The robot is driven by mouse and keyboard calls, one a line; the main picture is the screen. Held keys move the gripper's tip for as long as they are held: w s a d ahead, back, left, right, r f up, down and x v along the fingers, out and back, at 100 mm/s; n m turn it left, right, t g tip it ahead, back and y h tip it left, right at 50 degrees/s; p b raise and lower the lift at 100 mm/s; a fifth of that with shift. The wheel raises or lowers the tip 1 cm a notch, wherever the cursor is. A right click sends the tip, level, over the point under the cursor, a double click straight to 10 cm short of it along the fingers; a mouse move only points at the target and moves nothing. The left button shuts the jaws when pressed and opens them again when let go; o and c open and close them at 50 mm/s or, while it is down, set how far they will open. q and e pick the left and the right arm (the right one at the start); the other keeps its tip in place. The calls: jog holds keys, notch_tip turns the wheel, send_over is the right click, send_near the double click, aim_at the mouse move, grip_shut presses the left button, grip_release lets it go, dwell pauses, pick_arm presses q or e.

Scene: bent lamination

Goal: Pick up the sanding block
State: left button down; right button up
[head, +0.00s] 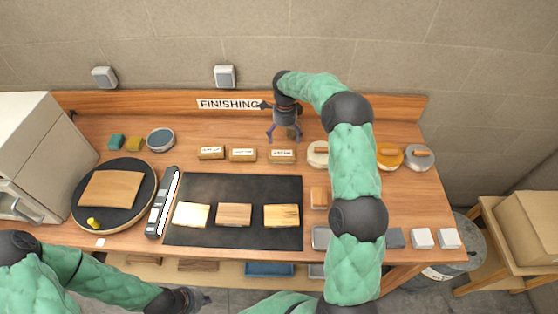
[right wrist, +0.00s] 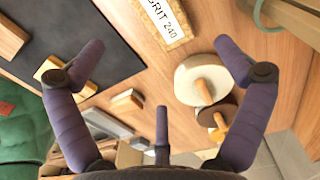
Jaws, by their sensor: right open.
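Three tan cork-like blocks with white labels stand in a row at the back of the table in the head view: a left one (head: 210,153), a middle one (head: 243,155) and a right one (head: 282,156). In the right wrist view one block (right wrist: 160,22) reads "GRIT 240" at the top edge. My right gripper (head: 285,137) is above the back of the table, just behind the right block. Its fingers (right wrist: 160,65) are spread and nothing is between them. My left gripper (head: 200,299) is low at the bottom edge, its fingers too unclear to judge.
A black mat (head: 233,181) with three wood pieces lies mid-table. A small wooden block (head: 319,197) lies right of it. Round pads with handles, including a white one (head: 317,160) and a grey one (head: 419,161), are at right. A round black board (head: 80,210) is at left.

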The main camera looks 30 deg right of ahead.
jog(key=f, duration=0.1)
send_over(282, 155)
jog(key=f, duration=0.5)
jog(key=shift+d+f+b, duration=0.35)
jog(key=f, duration=0.5)
jog(key=shift+a, duration=0.4)
jog(key=c, duration=1)
